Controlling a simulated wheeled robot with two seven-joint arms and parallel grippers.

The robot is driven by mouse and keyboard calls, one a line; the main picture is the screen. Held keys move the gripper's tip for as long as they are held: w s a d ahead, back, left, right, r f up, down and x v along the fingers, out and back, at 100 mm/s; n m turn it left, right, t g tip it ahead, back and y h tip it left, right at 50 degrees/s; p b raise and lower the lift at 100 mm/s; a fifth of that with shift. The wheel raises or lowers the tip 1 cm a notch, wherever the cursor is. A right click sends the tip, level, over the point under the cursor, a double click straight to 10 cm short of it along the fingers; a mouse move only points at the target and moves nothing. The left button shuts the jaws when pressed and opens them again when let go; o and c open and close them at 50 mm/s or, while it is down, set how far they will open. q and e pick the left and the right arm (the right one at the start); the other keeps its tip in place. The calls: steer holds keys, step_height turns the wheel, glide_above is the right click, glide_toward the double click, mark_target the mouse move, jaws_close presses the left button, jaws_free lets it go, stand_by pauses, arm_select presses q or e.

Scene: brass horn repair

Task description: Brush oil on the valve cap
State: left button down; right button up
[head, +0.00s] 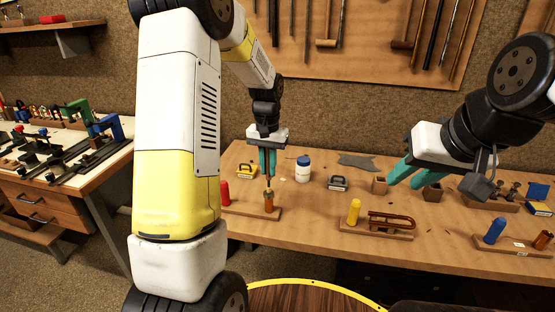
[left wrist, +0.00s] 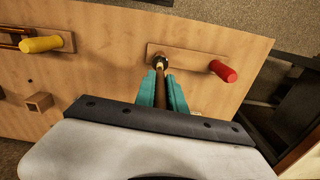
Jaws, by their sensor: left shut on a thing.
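My left gripper (head: 267,172) points down, its teal fingers shut on a thin brown brush (left wrist: 161,86). The brush's tip is at the top of a small orange-brown upright piece with a darker top (head: 268,203), which I take to be the valve cap. It stands on a wooden board (head: 240,211) and also shows in the left wrist view (left wrist: 160,59). Tip and cap overlap in both views; I cannot tell whether they touch. My right gripper (head: 402,183) is over the right part of the bench, its teal fingers apart and empty.
A red cylinder (head: 225,193) stands on the same board. A white bottle with a blue lid (head: 303,170) stands behind. A yellow cylinder (head: 353,211) and a brown frame (head: 391,223) are on another board. Small wooden blocks (head: 379,186) lie near my right gripper.

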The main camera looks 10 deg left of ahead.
arm_select(q)
steer(key=shift+r, duration=0.1)
stand_by(0.3)
steer(key=shift+r, duration=3.45)
